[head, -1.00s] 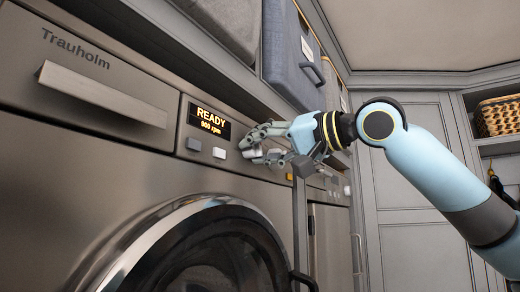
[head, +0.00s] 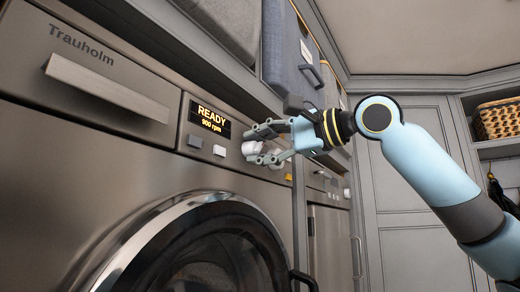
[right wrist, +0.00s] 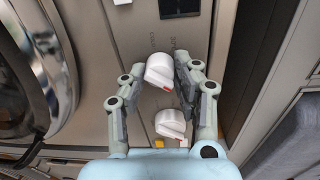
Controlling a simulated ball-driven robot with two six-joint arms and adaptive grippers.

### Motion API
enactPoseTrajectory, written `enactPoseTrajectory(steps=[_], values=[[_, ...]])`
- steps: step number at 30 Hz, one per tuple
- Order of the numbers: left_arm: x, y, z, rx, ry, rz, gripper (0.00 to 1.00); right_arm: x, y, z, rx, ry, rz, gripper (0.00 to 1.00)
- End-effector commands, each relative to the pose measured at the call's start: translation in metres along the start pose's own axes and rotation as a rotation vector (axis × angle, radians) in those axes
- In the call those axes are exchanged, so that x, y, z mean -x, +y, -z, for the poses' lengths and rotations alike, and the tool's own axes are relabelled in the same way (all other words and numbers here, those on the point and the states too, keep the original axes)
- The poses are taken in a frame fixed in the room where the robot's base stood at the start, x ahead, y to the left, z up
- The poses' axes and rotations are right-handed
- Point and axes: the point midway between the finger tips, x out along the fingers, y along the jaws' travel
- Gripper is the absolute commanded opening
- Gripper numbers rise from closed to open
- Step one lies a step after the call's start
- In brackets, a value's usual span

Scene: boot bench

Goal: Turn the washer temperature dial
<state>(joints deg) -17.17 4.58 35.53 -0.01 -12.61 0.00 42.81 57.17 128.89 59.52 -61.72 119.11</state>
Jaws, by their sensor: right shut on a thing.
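The washer (head: 60,150) has a steel front panel with a lit display (head: 210,117) reading READY and 900 rpm. Two white dials sit on the panel. The dial farther from my palm (right wrist: 160,72), with a red mark, lies between the fingertips of my right gripper (right wrist: 157,78); it also shows in the head view (head: 249,148). The second dial (right wrist: 170,123) is nearer my palm, between the finger bases. My right gripper is shut on the first dial. My left gripper is not in view.
The round washer door (head: 215,250) is below the panel. A drawer handle (head: 105,93) sticks out at the left. A grey-blue fabric bin (head: 290,60) stands on the shelf above my gripper. A wicker basket (head: 497,118) is at the far right.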

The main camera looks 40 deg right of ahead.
Motion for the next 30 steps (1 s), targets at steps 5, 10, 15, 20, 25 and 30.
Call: enactPoseTrajectory(steps=[5, 10, 15, 20, 25, 30], values=[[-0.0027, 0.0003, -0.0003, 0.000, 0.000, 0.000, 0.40, 0.0000, -0.0007, 0.0010, -0.101, -0.003, 0.001, 0.00], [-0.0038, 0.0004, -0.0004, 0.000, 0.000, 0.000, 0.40, -0.0001, -0.0007, 0.0011, -0.163, -0.006, 0.000, 0.00], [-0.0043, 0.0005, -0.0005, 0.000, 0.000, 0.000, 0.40, -0.0001, -0.0006, 0.0012, -0.193, -0.007, -0.001, 0.00], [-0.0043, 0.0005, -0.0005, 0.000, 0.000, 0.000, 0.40, -0.0001, -0.0006, 0.0012, -0.202, -0.008, -0.001, 0.00], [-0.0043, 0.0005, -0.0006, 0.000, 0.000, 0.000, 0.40, -0.0001, -0.0005, 0.0012, -0.201, -0.008, -0.002, 0.00], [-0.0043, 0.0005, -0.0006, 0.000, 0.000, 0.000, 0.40, -0.0001, -0.0004, 0.0011, -0.200, -0.008, -0.002, 0.37]])
